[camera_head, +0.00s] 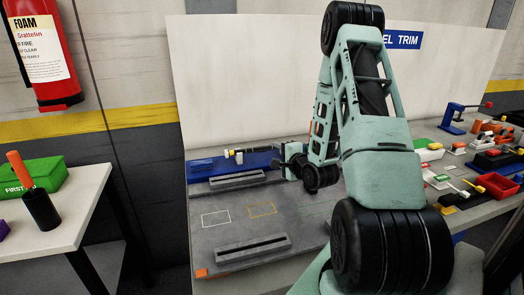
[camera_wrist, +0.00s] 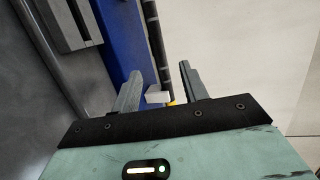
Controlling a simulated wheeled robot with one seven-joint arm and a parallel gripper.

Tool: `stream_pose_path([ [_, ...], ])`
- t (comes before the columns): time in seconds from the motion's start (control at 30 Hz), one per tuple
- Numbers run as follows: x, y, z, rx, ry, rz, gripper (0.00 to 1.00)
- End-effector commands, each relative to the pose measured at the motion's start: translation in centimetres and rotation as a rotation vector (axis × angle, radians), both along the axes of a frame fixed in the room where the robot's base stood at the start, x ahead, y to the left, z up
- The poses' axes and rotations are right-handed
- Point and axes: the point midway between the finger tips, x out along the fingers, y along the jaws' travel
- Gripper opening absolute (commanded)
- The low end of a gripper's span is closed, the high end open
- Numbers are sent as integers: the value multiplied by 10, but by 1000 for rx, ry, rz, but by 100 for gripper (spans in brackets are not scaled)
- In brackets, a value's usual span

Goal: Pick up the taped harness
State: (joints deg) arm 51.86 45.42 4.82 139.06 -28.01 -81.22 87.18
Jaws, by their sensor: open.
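The taped harness looks to be the thin black bundle (camera_head: 262,150) lying along the back of the blue strip, with yellow and white parts near its left end. In the wrist view the black bundle (camera_wrist: 153,35) runs up the picture between the fingers, with a white block (camera_wrist: 158,96) and a bit of yellow at its lower end. My gripper (camera_head: 283,164) is at the right part of the blue strip, close to the harness. Its two fingers (camera_wrist: 160,70) are apart, with no grip on the bundle. Whether they reach down around it, I cannot tell.
The blue strip (camera_head: 204,167) backs a grey work surface (camera_head: 206,240) with slotted dark bars and outlined rectangles. A white panel (camera_head: 250,80) stands close behind. Bins and small parts crowd the right side (camera_head: 490,160). A white table (camera_head: 75,205) stands left.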

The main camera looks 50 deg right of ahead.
Motion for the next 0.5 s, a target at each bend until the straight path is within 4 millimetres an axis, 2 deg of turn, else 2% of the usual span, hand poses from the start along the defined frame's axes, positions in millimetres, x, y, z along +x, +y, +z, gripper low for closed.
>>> stream_pose_path([
  [0.3, 41, -14, -7, 0, -1, 2, 44],
  [0.5, 53, -18, -11, 1, 1, 1, 44],
])
